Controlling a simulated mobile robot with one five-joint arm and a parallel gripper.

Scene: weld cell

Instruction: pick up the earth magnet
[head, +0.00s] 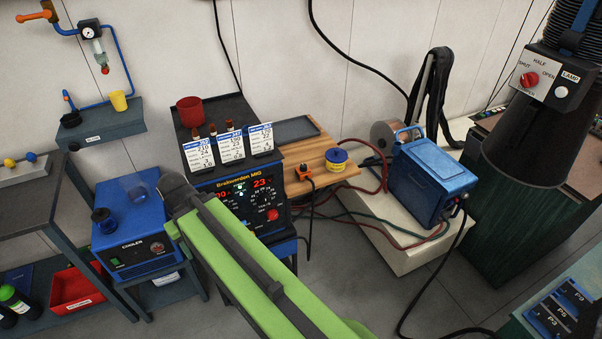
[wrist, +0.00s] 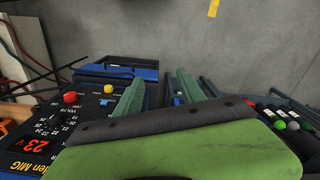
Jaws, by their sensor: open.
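An orange-topped block with a black cable (head: 305,171) sits at the right of the welder, by the edge of a wooden board. It looks like the earth magnet, but I cannot be sure. In the wrist view, my gripper (wrist: 160,78) is open, with a green finger on each side and nothing held between them. It points down past the welder's front panel (wrist: 45,130). No earth magnet shows clearly between or near the fingers there. In the head view my green arm crosses the front of the welder, and its fingers cannot be made out.
The welder (head: 255,200) carries several cards and a red cup (head: 190,111). The wooden board (head: 330,155) holds a yellow spool (head: 337,157). A blue cooler (head: 135,240) stands left, a blue wire feeder (head: 432,178) right.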

